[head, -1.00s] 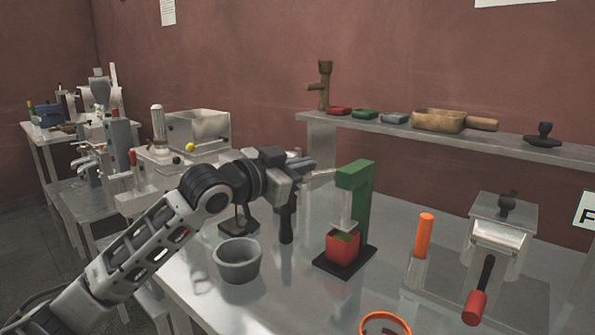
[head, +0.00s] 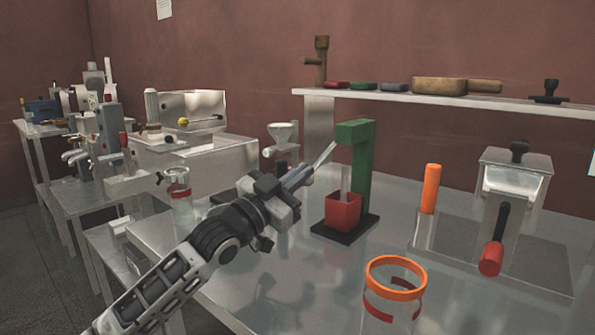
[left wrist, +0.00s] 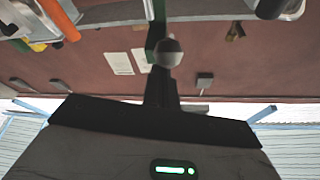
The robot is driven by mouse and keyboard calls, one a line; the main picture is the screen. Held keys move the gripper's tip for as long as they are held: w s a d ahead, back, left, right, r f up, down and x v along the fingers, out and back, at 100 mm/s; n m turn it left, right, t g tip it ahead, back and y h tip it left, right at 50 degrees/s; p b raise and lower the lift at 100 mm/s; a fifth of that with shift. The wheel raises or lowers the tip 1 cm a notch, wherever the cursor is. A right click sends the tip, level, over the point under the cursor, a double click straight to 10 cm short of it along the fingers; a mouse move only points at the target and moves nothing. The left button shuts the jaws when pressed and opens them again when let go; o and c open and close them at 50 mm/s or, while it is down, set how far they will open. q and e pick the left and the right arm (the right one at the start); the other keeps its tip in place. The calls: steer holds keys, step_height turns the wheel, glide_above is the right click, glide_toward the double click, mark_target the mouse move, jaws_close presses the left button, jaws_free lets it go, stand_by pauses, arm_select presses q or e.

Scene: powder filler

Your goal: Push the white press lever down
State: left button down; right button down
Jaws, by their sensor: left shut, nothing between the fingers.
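The green press (head: 358,175) stands on a black base (head: 345,230) on the metal table. Its white lever (head: 325,153) slants down to the left from near the press's top. A red box (head: 342,211) stands on the base under a pale plunger (head: 345,180). My left gripper (head: 303,179) is shut, empty, just left of the press near the lever's low end; I cannot tell if they touch. The left wrist view shows my dark gripper (left wrist: 160,90), a round grey end (left wrist: 168,52), perhaps the lever's, and part of the green press (left wrist: 154,38). My right gripper is not in view.
An orange-rimmed clear jar (head: 397,264) stands in front of the press. Right are an orange cylinder (head: 431,188) and a metal device with a red-ended handle (head: 490,258). A funnel device (head: 283,138) stands behind my gripper. A shelf (head: 440,97) runs behind.

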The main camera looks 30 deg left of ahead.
arm_select(q)
steer(key=shift+w+f, duration=0.1)
steer(key=shift+f, duration=0.2)
steer(key=shift+r, duration=0.1)
